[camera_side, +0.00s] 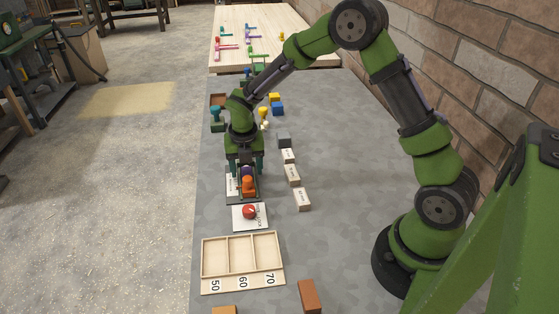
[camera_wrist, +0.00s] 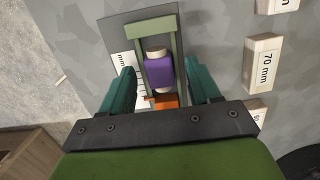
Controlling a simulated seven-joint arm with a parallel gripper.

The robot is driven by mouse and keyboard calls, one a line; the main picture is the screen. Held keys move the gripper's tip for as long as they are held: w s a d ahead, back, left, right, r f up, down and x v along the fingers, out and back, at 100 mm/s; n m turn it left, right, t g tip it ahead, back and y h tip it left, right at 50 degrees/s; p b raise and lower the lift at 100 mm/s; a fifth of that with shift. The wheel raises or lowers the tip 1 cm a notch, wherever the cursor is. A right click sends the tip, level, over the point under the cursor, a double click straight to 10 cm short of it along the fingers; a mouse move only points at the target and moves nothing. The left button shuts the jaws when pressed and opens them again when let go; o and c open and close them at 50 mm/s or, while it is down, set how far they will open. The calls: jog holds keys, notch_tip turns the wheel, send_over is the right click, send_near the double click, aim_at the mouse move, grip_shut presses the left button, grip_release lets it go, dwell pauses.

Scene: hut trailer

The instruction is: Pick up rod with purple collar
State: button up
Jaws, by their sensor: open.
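The rod with the purple collar (camera_wrist: 158,71) shows in the wrist view, with pale ends above and below the collar. It sits in a green frame (camera_wrist: 152,27) on a dark plate, with an orange part (camera_wrist: 160,101) at the near end. My gripper (camera_wrist: 162,80) is open, with one teal finger on each side of the frame and rod. Contact cannot be told. In the side view my gripper (camera_side: 245,165) points down over the same spot. The purple collar (camera_side: 247,171) is partly hidden there, behind the orange part (camera_side: 249,186).
A red ball-shaped knob (camera_side: 249,212) on a white card stands nearer the camera. A wooden tray (camera_side: 241,283) has compartments marked 50, 60 and 70. Labelled wooden blocks (camera_side: 302,199) line the right. Yellow and blue blocks (camera_side: 277,108) stand farther back.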

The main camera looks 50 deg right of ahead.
jog(key=shift+f, duration=0.15)
jog(key=shift+c, duration=0.2)
jog(key=c, duration=1.1)
